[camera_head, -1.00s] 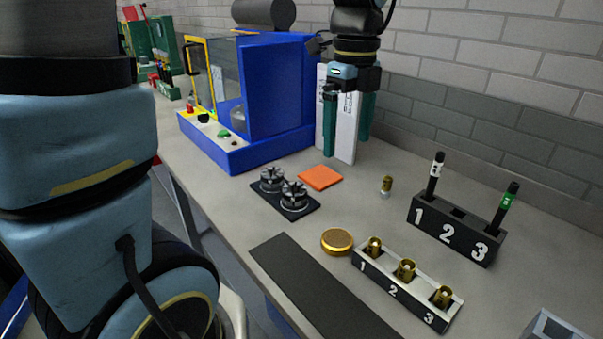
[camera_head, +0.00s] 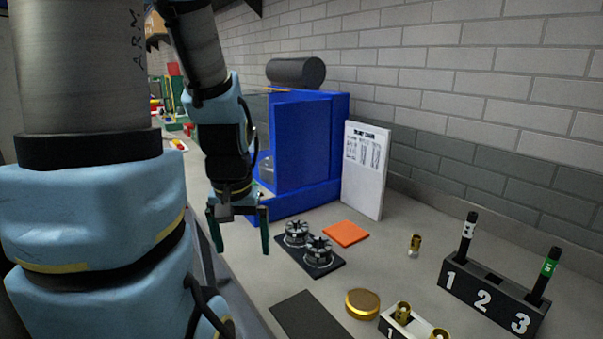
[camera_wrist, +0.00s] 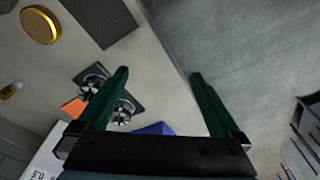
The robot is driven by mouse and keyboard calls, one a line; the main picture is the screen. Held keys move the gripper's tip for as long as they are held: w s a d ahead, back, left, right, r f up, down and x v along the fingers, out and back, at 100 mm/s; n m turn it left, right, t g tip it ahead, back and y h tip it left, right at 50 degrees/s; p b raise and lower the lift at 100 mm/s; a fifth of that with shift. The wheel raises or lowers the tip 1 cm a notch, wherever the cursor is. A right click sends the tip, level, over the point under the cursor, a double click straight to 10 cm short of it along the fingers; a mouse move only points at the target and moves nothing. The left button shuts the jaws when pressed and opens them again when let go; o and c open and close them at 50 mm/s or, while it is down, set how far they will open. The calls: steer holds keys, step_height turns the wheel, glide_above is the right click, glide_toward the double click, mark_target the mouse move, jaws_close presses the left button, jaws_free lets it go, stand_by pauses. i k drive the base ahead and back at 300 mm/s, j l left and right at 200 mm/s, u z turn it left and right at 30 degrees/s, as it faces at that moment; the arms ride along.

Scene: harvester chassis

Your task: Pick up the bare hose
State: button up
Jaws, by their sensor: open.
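No thing in view can be told for sure as the bare hose. Two black sticks stand upright in a black rack (camera_head: 489,297) marked 1, 2, 3: one with a white band (camera_head: 467,238) in slot 1, one with a green band (camera_head: 544,275) in slot 3. Slot 2 looks empty. My gripper (camera_head: 238,231) is open and empty, pointing down in front of the blue machine, left of the star-shaped fixtures. In the wrist view its green fingers (camera_wrist: 159,75) are spread near the table edge, with nothing between them.
Two star-shaped metal fixtures (camera_head: 318,251) sit on a black pad, near an orange square (camera_head: 346,233). A gold disc (camera_head: 362,304), a small brass fitting (camera_head: 415,243) and a numbered block with brass fittings (camera_head: 403,312) lie rightward. The blue machine (camera_head: 303,145) and white sheet (camera_head: 364,170) stand behind.

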mark_target(551, 261)
steer(key=z, duration=0.7)
steer(key=k+j+z, duration=0.1)
steer(key=z, duration=0.4)
steer(key=k+z, duration=0.2)
steer(key=z, duration=0.3)
steer(key=i, duration=0.3)
steer(key=k+j+u, duration=0.1)
steer(key=k+u, duration=0.35)
steer(key=l+u, duration=0.2)
steer(key=u, duration=0.95)
